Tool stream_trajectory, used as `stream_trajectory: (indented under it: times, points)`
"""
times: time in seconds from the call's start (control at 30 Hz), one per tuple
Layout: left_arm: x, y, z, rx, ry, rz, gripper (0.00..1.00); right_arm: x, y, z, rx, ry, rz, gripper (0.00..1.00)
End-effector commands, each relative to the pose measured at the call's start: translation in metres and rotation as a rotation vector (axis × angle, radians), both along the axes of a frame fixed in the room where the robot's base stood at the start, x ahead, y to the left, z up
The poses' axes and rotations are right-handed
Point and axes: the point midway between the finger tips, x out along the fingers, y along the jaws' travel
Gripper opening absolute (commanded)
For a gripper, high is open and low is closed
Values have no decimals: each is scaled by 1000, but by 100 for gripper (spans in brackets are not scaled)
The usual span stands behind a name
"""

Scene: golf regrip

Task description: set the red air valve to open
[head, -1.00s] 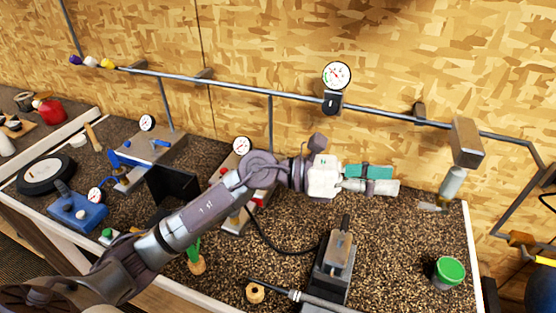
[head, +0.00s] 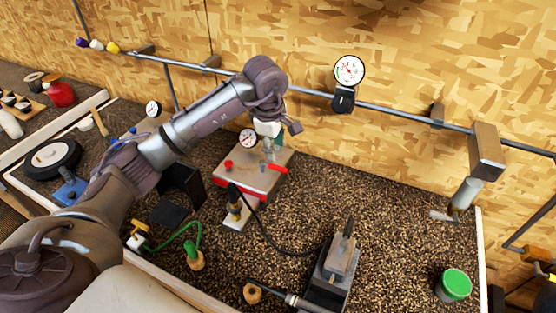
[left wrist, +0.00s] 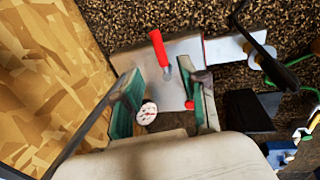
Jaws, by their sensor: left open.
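The red air valve lever (head: 278,168) sits on top of a grey-topped box with red sides (head: 236,187) and points to the right. In the left wrist view the red lever (left wrist: 158,46) lies just beyond the fingertips, its metal pivot end between their lines. My left gripper (head: 269,150) points down over the far part of the box, partly hidden by its own wrist. In the left wrist view its green-padded fingers (left wrist: 168,88) are spread with nothing between them. I cannot tell if a finger touches the lever. My right gripper is not in view.
A red knob (head: 228,164) and a dial gauge (head: 248,138) are at the box. A pipe rail (head: 385,110) crosses the back wall.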

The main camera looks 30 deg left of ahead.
Motion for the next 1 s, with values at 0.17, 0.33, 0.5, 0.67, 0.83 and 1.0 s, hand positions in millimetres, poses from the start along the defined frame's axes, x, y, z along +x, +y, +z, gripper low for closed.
stream_trajectory:
  times: [0.17, 0.33, 0.5, 0.67, 0.83, 1.0]
  points:
    - [7, -1, -36, -3, 6, 0, 42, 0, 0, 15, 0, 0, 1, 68]
    - [12, 0, -62, -3, 3, 0, 42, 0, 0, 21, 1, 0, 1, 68]
    - [15, 0, -76, -3, 0, -1, 42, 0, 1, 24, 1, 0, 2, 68]
    - [16, 0, -79, -3, -1, -2, 42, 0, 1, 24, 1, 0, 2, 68]
    - [16, 0, -79, -3, -1, -2, 41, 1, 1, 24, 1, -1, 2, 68]
    - [16, 0, -79, -3, -1, -2, 12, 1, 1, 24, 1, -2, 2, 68]
